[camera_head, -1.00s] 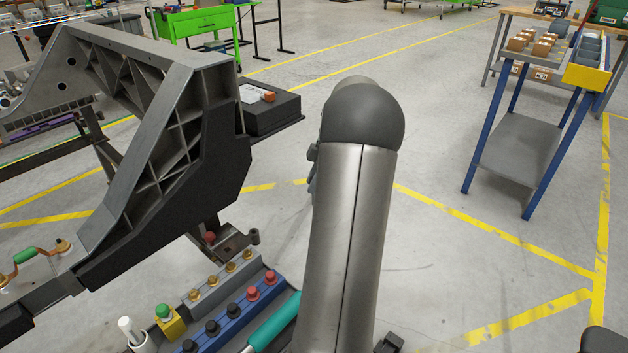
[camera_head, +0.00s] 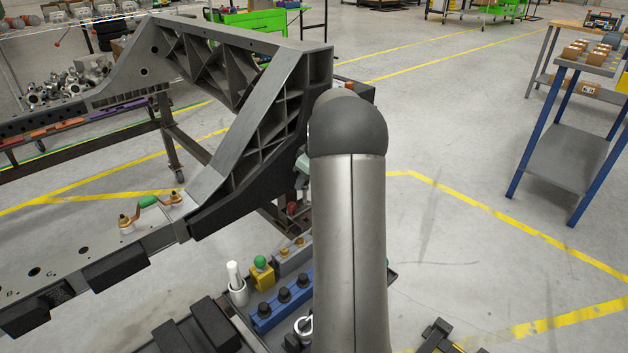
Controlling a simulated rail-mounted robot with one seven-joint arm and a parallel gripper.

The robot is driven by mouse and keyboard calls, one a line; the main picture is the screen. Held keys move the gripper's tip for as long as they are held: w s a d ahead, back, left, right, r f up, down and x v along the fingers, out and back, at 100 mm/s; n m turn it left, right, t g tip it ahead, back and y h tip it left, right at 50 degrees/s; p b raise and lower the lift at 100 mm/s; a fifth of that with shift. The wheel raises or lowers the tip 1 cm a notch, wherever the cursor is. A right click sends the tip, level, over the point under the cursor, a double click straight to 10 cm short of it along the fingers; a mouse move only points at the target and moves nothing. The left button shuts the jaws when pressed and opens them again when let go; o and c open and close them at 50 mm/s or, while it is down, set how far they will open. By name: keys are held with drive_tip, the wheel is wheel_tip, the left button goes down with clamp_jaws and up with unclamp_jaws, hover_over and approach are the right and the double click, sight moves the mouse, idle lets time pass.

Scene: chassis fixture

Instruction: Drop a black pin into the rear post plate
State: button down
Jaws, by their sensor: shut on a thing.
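Several black pins (camera_head: 284,295) stand in a blue block (camera_head: 262,325) at the bottom centre, just left of my arm. The grey chassis frame (camera_head: 190,200) rises behind and to the left. Its flat top plate (camera_head: 60,262) at the lower left has dark round holes. I cannot tell which part is the rear post plate. My arm stands upright in the middle and hides what is behind it. My gripper and anything in it are not visible.
A yellow block with a green knob (camera_head: 261,270) and a white pin in a holder (camera_head: 236,285) stand beside the blue block. A blue-legged cart (camera_head: 570,155) stands at the right.

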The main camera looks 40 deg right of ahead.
sight(305, 202)
drive_tip(key=shift+d+f+b, duration=0.1)
drive_tip(key=shift+f+b, duration=1.45)
drive_tip(key=shift+f, duration=1.3)
drive_tip(key=shift+b, duration=0.45)
drive_tip(key=shift+f, duration=0.1)
drive_tip(key=shift+f+b, duration=1.4)
drive_tip(key=shift+f, duration=0.2)
drive_tip(key=shift+f+b, duration=1.3)
drive_tip(key=shift+f, duration=0.2)
drive_tip(key=c, duration=1.1)
unclamp_jaws()
drive_tip(key=shift+c, duration=0.5)
